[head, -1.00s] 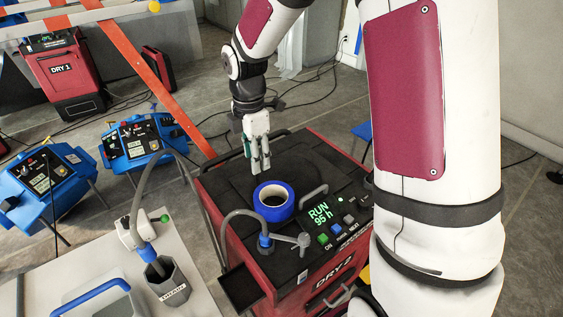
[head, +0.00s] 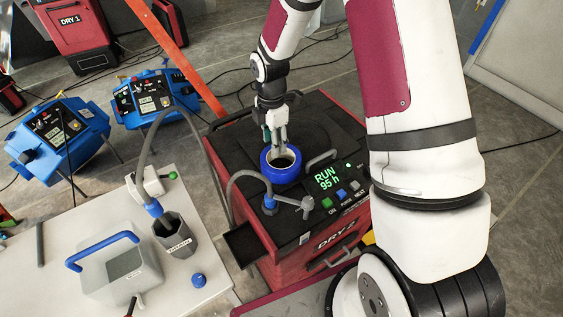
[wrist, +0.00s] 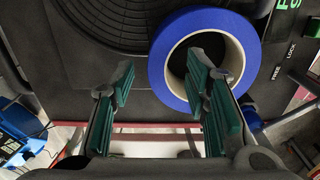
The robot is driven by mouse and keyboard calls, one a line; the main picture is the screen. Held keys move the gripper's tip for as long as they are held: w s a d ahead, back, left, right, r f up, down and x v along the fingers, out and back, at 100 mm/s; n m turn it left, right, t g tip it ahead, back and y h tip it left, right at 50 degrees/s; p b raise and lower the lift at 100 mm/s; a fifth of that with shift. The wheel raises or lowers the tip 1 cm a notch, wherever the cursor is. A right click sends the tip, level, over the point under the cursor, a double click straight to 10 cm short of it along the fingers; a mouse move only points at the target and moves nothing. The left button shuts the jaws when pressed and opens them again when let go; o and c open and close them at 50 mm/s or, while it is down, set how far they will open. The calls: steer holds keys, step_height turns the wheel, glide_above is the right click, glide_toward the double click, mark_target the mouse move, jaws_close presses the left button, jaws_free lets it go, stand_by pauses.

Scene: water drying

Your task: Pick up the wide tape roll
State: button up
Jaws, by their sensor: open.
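The wide tape roll (head: 281,168) is blue with a white core and lies flat on the black top of the red DRY 2 machine (head: 318,128). It also shows in the wrist view (wrist: 178,88). My gripper (head: 278,143) is open and points down at the roll's far side. In the wrist view my gripper (wrist: 160,90) has its right fingers over the roll's hole and its left finger outside the roll, left of it. The blue wall lies between the fingers. I cannot tell how deep the fingertips reach.
A metal handle (head: 322,158) and a lit panel (head: 328,178) stand right of the roll. A grey hose with a valve (head: 290,201) is close in front. A white table (head: 190,275) holds a grey container (head: 113,278) and a drain cup (head: 180,236).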

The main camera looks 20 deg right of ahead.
step_height(320, 180, down, 4)
steer(key=shift+w+a+p, duration=0.1)
steer(key=shift+p, duration=0.25)
jaws_close()
